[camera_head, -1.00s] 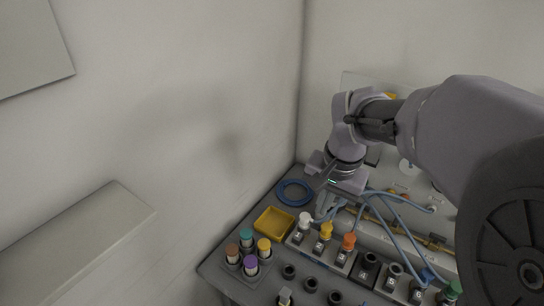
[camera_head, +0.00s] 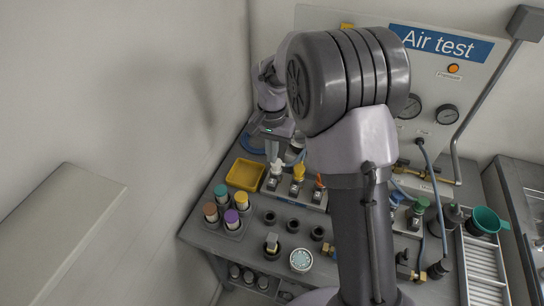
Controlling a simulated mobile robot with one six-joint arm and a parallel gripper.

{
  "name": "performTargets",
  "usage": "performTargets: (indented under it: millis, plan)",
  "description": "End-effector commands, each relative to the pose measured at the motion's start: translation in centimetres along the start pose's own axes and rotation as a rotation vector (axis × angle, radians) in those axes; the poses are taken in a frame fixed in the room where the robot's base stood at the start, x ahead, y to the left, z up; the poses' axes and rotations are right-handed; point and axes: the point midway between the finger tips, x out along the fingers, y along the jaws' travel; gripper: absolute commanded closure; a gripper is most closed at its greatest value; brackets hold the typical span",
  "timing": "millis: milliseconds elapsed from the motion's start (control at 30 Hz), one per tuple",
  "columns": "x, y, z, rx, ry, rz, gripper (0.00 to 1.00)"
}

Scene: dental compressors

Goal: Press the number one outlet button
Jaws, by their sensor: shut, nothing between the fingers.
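My gripper (camera_head: 273,154) points down just above and behind the white top. It looks shut and empty; its tips are small and I cannot tell whether they touch anything.
A yellow tray (camera_head: 245,174) and several colour-capped bottles (camera_head: 221,194) stand at the left. A blue hose coil (camera_head: 254,142) lies behind. The Air test panel (camera_head: 440,45) with gauges stands at the back. My arm hides the middle outlets.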

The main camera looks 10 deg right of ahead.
Motion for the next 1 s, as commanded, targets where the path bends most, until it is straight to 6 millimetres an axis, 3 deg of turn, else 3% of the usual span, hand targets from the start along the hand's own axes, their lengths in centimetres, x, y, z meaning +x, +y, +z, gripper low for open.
performTargets:
  millis: [100,400,567,1000]
  plan:
    - [3.1,0.1,0.1,-0.001,-0.002,0.002,1.00]
    - [8.7,0.0,0.0,-0.001,0.000,0.001,1.00]
    - [9.8,0.0,0.0,-0.001,0.000,0.001,1.00]
    - [10.5,0.0,0.0,-0.001,-0.001,0.001,1.00]
